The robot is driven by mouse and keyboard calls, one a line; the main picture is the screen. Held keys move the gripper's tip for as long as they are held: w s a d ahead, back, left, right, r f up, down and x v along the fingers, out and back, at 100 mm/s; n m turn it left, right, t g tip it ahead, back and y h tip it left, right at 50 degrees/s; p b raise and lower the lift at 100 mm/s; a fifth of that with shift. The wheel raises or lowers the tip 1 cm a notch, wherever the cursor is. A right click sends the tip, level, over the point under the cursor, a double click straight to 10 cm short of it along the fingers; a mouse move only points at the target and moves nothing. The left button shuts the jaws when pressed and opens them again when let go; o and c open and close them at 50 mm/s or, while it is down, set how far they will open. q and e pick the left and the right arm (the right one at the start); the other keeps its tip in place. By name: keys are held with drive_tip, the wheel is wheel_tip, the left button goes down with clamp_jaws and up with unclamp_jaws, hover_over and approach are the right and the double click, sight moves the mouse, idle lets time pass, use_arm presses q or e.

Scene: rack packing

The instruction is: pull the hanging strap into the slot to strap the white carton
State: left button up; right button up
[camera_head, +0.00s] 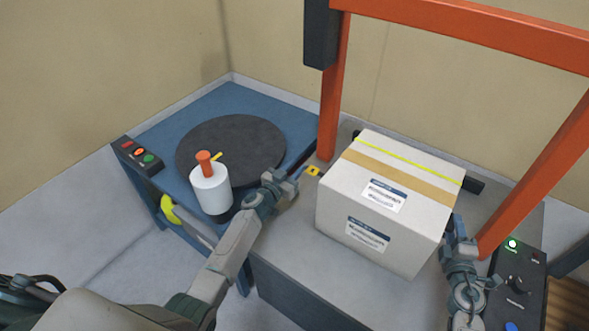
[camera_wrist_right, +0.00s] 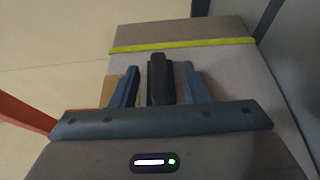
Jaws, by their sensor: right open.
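The white carton (camera_head: 375,215) sits on the grey table under the orange arch, with brown tape and labels. A yellow strap (camera_head: 410,161) crosses its top near the back edge; it also crosses the carton in the right wrist view (camera_wrist_right: 180,44). The strap's ends are hidden. I cannot identify the slot.
A blue table (camera_head: 235,103) with a dark round turntable (camera_head: 240,140) and a white roll with an orange handle (camera_head: 211,188) stands left. A button box (camera_head: 137,155) is at its edge. The orange arch (camera_head: 470,28) spans the carton. A black control box (camera_head: 520,285) stands right.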

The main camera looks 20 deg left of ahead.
drive_tip(key=s+d, duration=0.1)
drive_tip(key=s, duration=0.8)
wheel_tip(320, 180, up, 6)
drive_tip(key=p, duration=0.5)
drive_tip(key=shift+s+p, duration=0.2)
drive_tip(key=shift+p, duration=0.15)
